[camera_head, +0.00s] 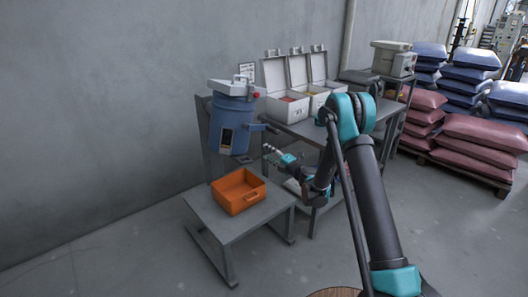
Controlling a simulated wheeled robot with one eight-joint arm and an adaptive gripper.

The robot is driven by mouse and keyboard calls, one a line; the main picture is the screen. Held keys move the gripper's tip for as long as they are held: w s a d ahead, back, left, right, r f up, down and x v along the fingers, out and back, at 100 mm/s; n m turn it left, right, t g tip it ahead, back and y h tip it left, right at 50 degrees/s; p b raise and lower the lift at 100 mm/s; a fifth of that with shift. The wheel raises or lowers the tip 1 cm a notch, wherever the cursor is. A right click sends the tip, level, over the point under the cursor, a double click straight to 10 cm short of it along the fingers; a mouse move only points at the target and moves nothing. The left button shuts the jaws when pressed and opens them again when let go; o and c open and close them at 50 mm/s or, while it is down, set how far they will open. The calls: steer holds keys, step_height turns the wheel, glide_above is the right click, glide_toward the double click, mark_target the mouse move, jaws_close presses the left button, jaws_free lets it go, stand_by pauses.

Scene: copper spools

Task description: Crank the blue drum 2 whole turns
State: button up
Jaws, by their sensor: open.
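The blue drum (219,114) hangs on a grey stand at the wall, with a grey-white lid on top and a dark window in its front. A short dark arm, apparently the crank (267,127), sticks out from its right side; its grip is too small to make out. My gripper (268,150) is open, to the lower right of the drum and a little below the crank. It looks empty and apart from both, though the exact gap in depth cannot be told.
An orange bin (246,205) sits on a low grey table (225,224) below the drum. Behind my arm, a grey bench (307,127) carries open white boxes (285,107). Stacked sacks (485,133) stand at the right. Floor at the lower left is clear.

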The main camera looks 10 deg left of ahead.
steer(key=shift+v, duration=1.5)
